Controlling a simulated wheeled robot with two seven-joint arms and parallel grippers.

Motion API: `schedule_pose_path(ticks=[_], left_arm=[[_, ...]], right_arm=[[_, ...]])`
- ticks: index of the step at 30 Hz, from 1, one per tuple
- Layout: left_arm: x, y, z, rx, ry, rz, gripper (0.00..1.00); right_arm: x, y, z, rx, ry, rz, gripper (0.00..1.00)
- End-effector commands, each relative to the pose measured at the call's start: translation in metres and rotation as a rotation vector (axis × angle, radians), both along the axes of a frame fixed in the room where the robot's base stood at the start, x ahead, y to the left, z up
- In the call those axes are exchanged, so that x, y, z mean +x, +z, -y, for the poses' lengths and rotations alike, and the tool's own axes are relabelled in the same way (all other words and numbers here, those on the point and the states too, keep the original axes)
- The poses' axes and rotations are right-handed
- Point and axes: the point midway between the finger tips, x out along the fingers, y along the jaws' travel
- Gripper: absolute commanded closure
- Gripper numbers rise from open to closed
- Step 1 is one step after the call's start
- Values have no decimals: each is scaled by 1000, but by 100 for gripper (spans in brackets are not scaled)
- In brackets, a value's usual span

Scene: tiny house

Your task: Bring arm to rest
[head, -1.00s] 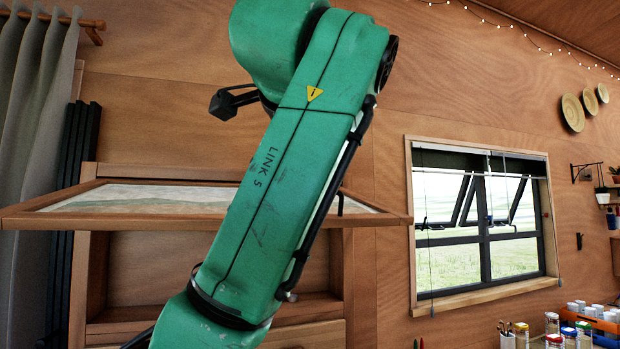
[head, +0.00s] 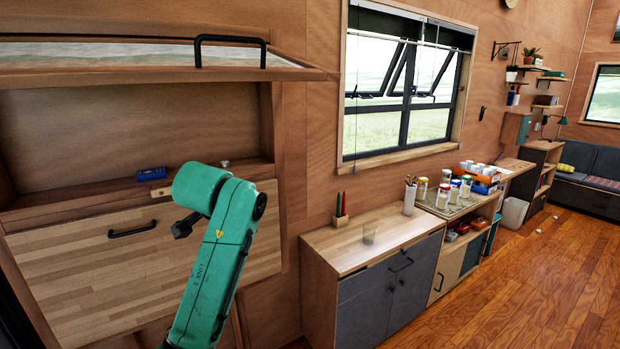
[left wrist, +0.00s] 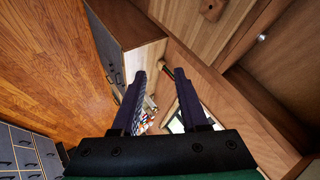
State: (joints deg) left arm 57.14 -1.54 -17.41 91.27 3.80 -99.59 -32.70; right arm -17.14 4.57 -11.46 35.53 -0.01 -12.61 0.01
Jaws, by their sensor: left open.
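My green arm (head: 217,272) rises from the bottom of the head view, left of the middle. It stands in front of a light wood fold-down desk panel (head: 95,290). Its fingers do not show in the head view. In the left wrist view, my left gripper (left wrist: 160,80) has two dark fingers spread apart with nothing between them. It touches nothing that I can see. My right gripper is in neither view.
An upper panel with a black handle (head: 231,40) juts out above the desk. A blue box (head: 151,174) lies on the ledge. The wooden floor (head: 500,290) at right is mostly clear.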

Motion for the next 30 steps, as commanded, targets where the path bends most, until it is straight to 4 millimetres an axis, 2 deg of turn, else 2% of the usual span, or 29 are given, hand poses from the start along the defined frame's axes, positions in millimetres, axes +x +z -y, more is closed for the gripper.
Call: schedule_pose_path(ticks=[1,3,5,6,9,12,15,18,24,27,30], left_arm=[[-12,-52,-7,-50,35,-60,56],[-34,-114,-16,-122,97,-129,56],[-61,-163,-26,-176,157,-190,56],[-82,-192,-32,-208,199,-227,56],[-134,-248,-46,-270,300,-308,56],[-178,-281,-57,-307,381,-366,56],[-215,-301,-65,-330,442,-410,56],[-247,-315,-72,-346,497,-446,56],[-303,-330,-83,-362,589,-506,56],[-329,-333,-88,-367,632,-533,56],[-320,-373,-86,-362,632,-546,56]], right_arm=[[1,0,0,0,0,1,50],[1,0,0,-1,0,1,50],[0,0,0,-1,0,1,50],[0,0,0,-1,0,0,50],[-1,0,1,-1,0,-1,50],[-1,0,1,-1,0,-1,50],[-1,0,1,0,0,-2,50],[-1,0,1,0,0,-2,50],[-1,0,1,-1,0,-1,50],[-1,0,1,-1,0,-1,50],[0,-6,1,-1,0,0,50]])
